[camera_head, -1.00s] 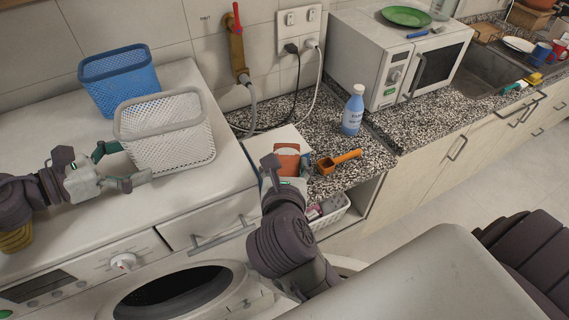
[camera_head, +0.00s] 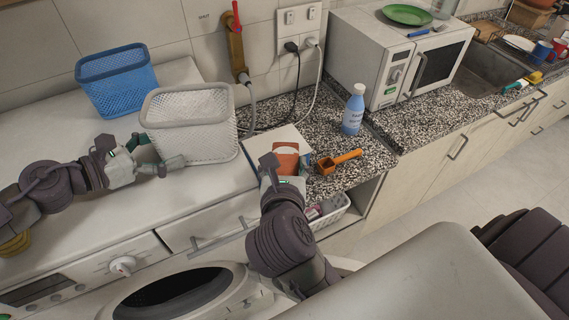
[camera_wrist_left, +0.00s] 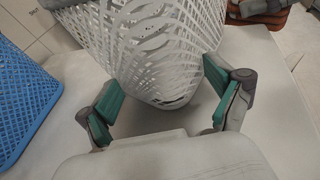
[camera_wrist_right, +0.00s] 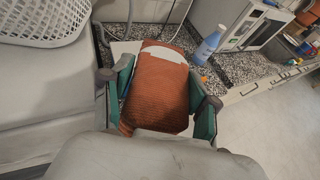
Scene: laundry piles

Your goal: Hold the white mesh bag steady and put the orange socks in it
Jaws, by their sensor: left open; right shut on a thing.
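The white mesh bag (camera_head: 192,128) stands upright like a basket on the white top, and it fills the upper middle of the left wrist view (camera_wrist_left: 165,50). My left gripper (camera_head: 160,153) is open at the bag's near lower side. In the left wrist view its green-padded fingers (camera_wrist_left: 163,85) are spread on either side of the bag's lower corner; I cannot tell whether they touch it. My right gripper (camera_wrist_right: 160,78) is shut on the folded orange socks (camera_wrist_right: 158,92), right of the bag. The socks also show in the head view (camera_head: 286,160), with a pale band around them.
A blue mesh basket (camera_head: 115,82) stands behind and left of the bag. A blue-and-white bottle (camera_head: 354,110) and an orange scoop (camera_head: 338,160) stand on the speckled counter. A microwave (camera_head: 400,60) is farther right.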

